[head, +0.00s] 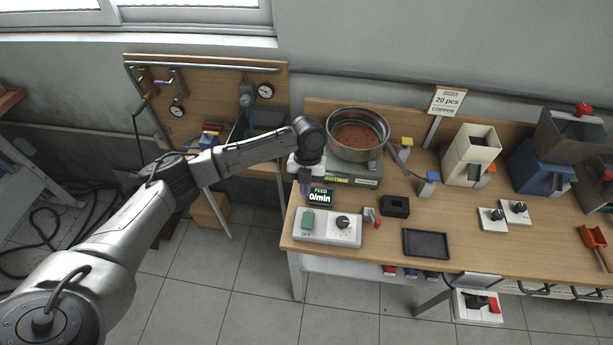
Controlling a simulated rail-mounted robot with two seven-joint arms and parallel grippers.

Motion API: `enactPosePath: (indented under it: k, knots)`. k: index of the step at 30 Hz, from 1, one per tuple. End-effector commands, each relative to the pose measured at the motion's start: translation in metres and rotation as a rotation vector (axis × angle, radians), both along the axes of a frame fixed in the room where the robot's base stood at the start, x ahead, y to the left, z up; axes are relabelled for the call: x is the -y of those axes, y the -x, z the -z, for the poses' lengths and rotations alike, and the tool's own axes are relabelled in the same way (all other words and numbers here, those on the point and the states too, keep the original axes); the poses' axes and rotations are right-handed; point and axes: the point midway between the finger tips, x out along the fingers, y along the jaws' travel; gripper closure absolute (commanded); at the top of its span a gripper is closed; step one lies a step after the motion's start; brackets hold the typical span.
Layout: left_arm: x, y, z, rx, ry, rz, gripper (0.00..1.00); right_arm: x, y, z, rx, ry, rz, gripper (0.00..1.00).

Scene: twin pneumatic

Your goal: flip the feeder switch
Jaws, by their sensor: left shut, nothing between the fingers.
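The feeder switch is a green rocker (308,220) on the left part of a white control box (325,238) at the table's front left corner. Lettering below the rocker seems to read OFF. A black dial (343,222) sits to its right on the same box. A small display (320,197) behind the box reads FEED 0/min. My left gripper (304,189) points down, shut and empty, above and behind the green rocker, beside the display's left edge. It looks apart from the rocker. My right gripper is not in view.
A metal bowl of copper-coloured pieces (357,135) stands on a green-grey base behind the display. A small red-tipped lever (376,220), a black block (396,206) and a black tray (427,243) lie to the right. Cream (470,157) and blue (541,168) hoppers stand farther right.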

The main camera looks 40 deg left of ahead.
Motion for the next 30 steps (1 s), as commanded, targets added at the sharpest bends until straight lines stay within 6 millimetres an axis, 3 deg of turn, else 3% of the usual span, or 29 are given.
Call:
enactPosePath:
  k: [6,13,19,30]
  knots:
    - [0.006,0.01,0.039,-0.002,0.0,-0.001,1.0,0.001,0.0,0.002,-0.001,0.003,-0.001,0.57]
    - [0.006,0.01,0.066,-0.002,0.0,-0.001,1.0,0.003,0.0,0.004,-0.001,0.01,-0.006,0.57]
    - [0.006,0.01,0.076,-0.001,-0.001,-0.002,1.0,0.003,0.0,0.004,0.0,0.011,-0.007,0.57]
    - [0.006,0.009,0.077,-0.001,-0.001,-0.001,1.0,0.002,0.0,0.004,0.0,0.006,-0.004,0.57]
